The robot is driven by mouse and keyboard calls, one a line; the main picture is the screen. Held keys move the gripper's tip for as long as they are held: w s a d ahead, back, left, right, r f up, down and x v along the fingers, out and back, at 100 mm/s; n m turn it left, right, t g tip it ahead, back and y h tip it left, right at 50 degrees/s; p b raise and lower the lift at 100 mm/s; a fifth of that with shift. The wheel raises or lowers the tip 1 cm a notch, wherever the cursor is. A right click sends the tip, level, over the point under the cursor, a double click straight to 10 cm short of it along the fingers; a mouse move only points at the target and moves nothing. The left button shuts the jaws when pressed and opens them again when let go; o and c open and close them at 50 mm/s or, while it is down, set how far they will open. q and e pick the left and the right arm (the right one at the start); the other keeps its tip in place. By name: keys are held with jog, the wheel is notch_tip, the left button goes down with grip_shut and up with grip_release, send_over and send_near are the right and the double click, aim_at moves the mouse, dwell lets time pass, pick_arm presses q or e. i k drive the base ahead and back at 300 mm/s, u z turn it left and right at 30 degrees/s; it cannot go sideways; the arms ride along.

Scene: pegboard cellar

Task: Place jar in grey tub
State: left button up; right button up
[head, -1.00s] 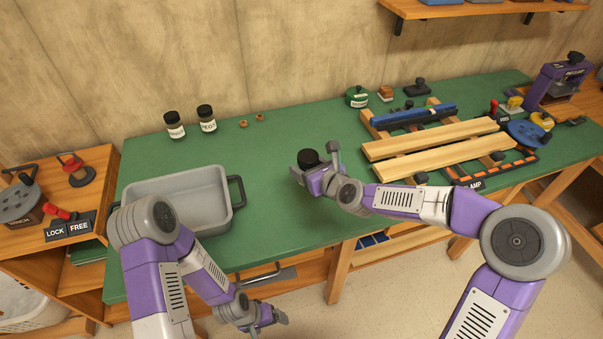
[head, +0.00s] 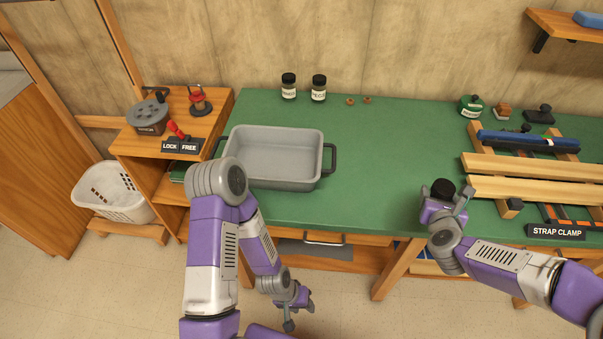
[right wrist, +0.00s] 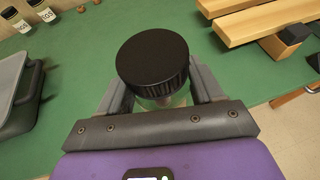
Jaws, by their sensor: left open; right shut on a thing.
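The jar has a black ribbed lid and a clear body. In the right wrist view the jar (right wrist: 153,65) is between the fingers of my right gripper (right wrist: 160,100), which is shut on it. In the head view the jar's lid (head: 443,188) shows at my right gripper (head: 445,205), near the front edge of the green bench. The grey tub (head: 318,160) stands at the left of the bench, apart from the jar, and looks empty. My left gripper (head: 293,305) is open and empty, low in front of the bench.
Two black-lidded jars (head: 289,88) (head: 319,90) stand at the back. Small brown rings (head: 351,101) lie beside them. A strap clamp rack with wooden boards (head: 530,165) fills the right. The green top (head: 385,160) between tub and right gripper is clear.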

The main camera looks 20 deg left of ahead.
aim_at(285, 160)
jog(key=u, duration=0.5)
jog(key=k, duration=1.1)
jog(key=u, duration=0.9)
jog(key=i, duration=1.3)
jog(key=u, duration=0.05)
